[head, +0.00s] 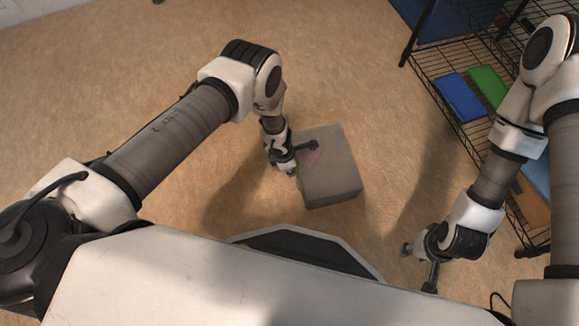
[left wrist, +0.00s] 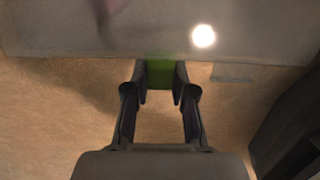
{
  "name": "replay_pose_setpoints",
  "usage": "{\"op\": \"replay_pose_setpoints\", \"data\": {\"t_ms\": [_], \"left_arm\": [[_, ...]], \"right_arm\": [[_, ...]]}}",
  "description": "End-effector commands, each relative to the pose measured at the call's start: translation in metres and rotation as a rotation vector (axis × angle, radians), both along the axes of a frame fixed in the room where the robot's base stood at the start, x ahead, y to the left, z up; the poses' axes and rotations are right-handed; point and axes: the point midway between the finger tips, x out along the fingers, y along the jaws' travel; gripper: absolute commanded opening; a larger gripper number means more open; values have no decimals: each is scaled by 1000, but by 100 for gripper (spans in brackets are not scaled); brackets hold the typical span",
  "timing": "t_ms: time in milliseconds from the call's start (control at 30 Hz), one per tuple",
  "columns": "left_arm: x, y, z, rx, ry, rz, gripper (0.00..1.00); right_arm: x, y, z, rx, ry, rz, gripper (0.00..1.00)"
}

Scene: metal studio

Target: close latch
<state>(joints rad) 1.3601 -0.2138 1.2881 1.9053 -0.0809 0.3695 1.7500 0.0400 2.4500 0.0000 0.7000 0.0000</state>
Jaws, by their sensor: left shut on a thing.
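A grey box (head: 336,178) stands on the tan floor in front of my base. Its grey face also fills the top of the left wrist view (left wrist: 250,30). A green latch (left wrist: 160,73) is at the box's lower edge in that view. My left gripper (left wrist: 160,88) has its fingers on either side of the latch and is shut on it. In the head view my left gripper (head: 293,171) is at the left side of the box, and the latch is mostly hidden there. My right gripper (head: 419,268) is open and empty, low at the right, away from the box.
The floor (head: 340,60) behind and to the left of the box is clear.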

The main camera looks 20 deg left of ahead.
Motion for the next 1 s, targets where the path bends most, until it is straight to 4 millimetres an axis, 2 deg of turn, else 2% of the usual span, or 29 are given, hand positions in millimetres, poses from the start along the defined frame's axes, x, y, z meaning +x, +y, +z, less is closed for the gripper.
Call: {"op": "replay_pose_setpoints", "data": {"t_ms": [133, 167, 200, 233, 533, 667, 800, 1000], "left_arm": [[-1, 1, -1, 2, 1, 1, 0], [-1, 1, -1, 2, 1, 1, 31], [-1, 1, -1, 2, 1, 1, 46], [0, 1, -1, 1, 1, 1, 50], [0, 0, 1, 0, 0, 0, 50], [-1, 1, 9, -2, 1, 1, 50], [-2, 5, 31, 1, 1, 2, 50], [-6, 12, 86, 1, -1, -1, 50]], "right_arm": [[0, 0, 0, 0, 0, 0, 40], [0, 0, 0, 0, 0, 0, 40], [0, 0, 0, 0, 0, 0, 40], [0, 0, 0, 0, 0, 0, 40], [0, 0, 0, 0, 0, 0, 40], [0, 0, 0, 0, 0, 0, 40], [0, 0, 0, 0, 0, 0, 40], [0, 0, 0, 0, 0, 0, 40]]}}
